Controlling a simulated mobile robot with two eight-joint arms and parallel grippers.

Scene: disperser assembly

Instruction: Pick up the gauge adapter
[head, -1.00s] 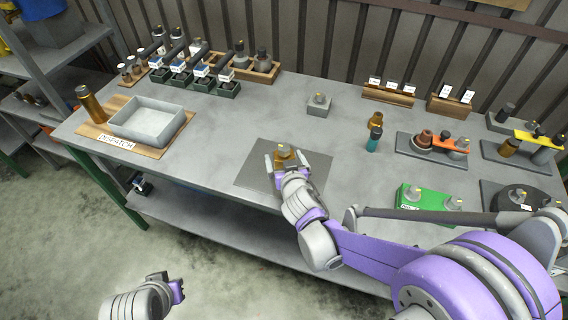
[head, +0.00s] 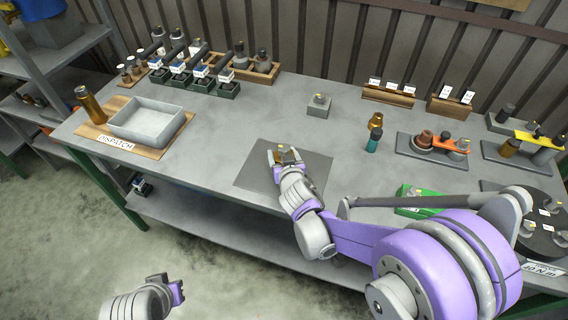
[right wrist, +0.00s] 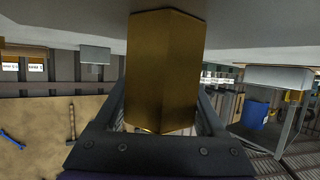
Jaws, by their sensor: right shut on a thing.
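A brass hexagonal piece (right wrist: 165,70), which I take to be the gauge adapter, fills the upper middle of the right wrist view. My right gripper (head: 284,152) is shut on it, with the dark fingers on both sides of it in the wrist view. In the head view they are over the dark grey mat (head: 312,172) at the front middle of the table, and the piece is mostly hidden by the jaws. My left gripper (head: 179,291) is at the lower left, off the table, and its jaws are too small to read.
A grey tray (head: 181,124) stands on the dispatch board at the left. A small grey block (head: 319,106) with a brass-topped piece stands behind the mat. Bottles (head: 374,140), an orange-clamp fixture (head: 450,144), a green block (head: 410,211) and a dark round plate (head: 548,240) are at the right.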

